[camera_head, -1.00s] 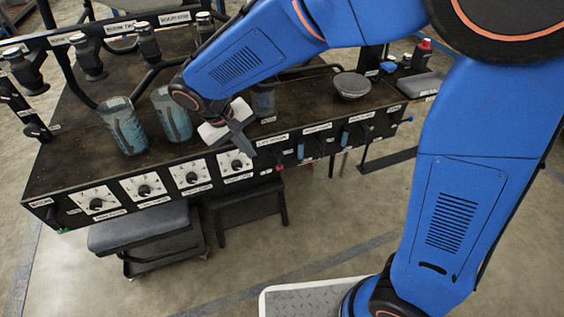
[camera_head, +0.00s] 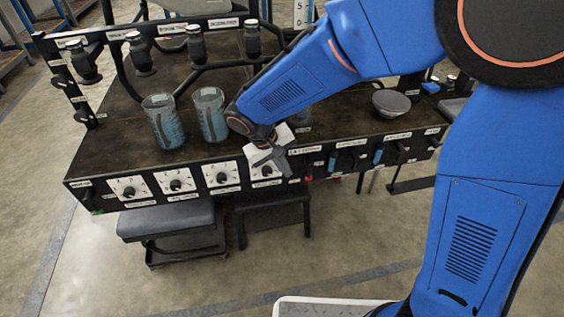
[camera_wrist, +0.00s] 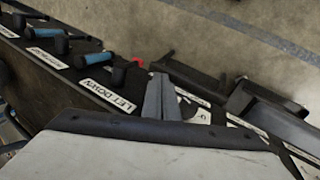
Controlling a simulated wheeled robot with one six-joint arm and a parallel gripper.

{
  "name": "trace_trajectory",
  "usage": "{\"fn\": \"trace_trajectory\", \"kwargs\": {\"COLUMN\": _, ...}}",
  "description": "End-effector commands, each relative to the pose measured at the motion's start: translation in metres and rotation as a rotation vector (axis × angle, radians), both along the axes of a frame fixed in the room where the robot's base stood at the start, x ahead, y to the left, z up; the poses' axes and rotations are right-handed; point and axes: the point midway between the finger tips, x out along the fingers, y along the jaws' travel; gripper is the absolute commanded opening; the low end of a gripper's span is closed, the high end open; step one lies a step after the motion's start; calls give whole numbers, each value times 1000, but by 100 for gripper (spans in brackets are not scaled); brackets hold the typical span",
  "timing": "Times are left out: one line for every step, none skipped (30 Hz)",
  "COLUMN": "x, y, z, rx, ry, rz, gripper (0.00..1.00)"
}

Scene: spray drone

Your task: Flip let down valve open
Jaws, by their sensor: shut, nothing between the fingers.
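The valve row is on the front face of a dark bench (camera_head: 110,160). In the wrist view a label reading LET DOWN (camera_wrist: 117,101) lies just left of my gripper (camera_wrist: 160,97). A dark valve handle (camera_wrist: 118,73) sticks out beside that label; its exact position is hard to tell. My gripper's fingers are together and empty, apart from the handle. In the head view my gripper (camera_head: 282,163) is at the bench's front edge, partly covering the rightmost dial (camera_head: 264,172).
Blue-handled valves (camera_wrist: 60,45) continue along the panel. Two clear containers with blue contents (camera_head: 163,121) (camera_head: 210,114) and a bowl (camera_head: 391,102) stand on the bench. A dark stool (camera_head: 168,221) is below.

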Motion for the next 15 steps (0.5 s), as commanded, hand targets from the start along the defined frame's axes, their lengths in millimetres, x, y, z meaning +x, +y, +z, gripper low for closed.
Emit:
{"fn": "trace_trajectory", "kwargs": {"x": 1, "y": -4, "z": -9, "rx": -3, "ry": 2, "rz": 0, "gripper": 0}}
{"fn": "trace_trajectory", "kwargs": {"x": 2, "y": -5, "z": -14, "rx": -2, "ry": 2, "rz": 0, "gripper": 0}}
{"fn": "trace_trajectory", "kwargs": {"x": 3, "y": -8, "z": -21, "rx": -4, "ry": 3, "rz": 0, "gripper": 0}}
{"fn": "trace_trajectory", "kwargs": {"x": 4, "y": -10, "z": -26, "rx": -3, "ry": 2, "rz": 1, "gripper": 0}}
{"fn": "trace_trajectory", "kwargs": {"x": 5, "y": -11, "z": -31, "rx": -2, "ry": 2, "rz": 0, "gripper": 0}}
{"fn": "trace_trajectory", "kwargs": {"x": 6, "y": -14, "z": -37, "rx": -3, "ry": 3, "rz": -1, "gripper": 0}}
{"fn": "trace_trajectory", "kwargs": {"x": 7, "y": -15, "z": -41, "rx": -2, "ry": 2, "rz": -1, "gripper": 0}}
{"fn": "trace_trajectory", "kwargs": {"x": 11, "y": -20, "z": -38, "rx": 0, "ry": 0, "rz": -2, "gripper": 0}}
{"fn": "trace_trajectory", "kwargs": {"x": 13, "y": -26, "z": -37, "rx": 0, "ry": -1, "rz": -2, "gripper": 0}}
{"fn": "trace_trajectory", "kwargs": {"x": 15, "y": -29, "z": -37, "rx": 0, "ry": -1, "rz": -2, "gripper": 0}}
{"fn": "trace_trajectory", "kwargs": {"x": 17, "y": -33, "z": -37, "rx": 0, "ry": 0, "rz": -2, "gripper": 0}}
{"fn": "trace_trajectory", "kwargs": {"x": 18, "y": -36, "z": -37, "rx": 0, "ry": 0, "rz": -2, "gripper": 0}}
{"fn": "trace_trajectory", "kwargs": {"x": 20, "y": -39, "z": -37, "rx": 0, "ry": 0, "rz": -1, "gripper": 0}}
{"fn": "trace_trajectory", "kwargs": {"x": 21, "y": -41, "z": -37, "rx": 0, "ry": 0, "rz": -1, "gripper": 0}}
{"fn": "trace_trajectory", "kwargs": {"x": 22, "y": -43, "z": -37, "rx": 0, "ry": 0, "rz": 0, "gripper": 0}}
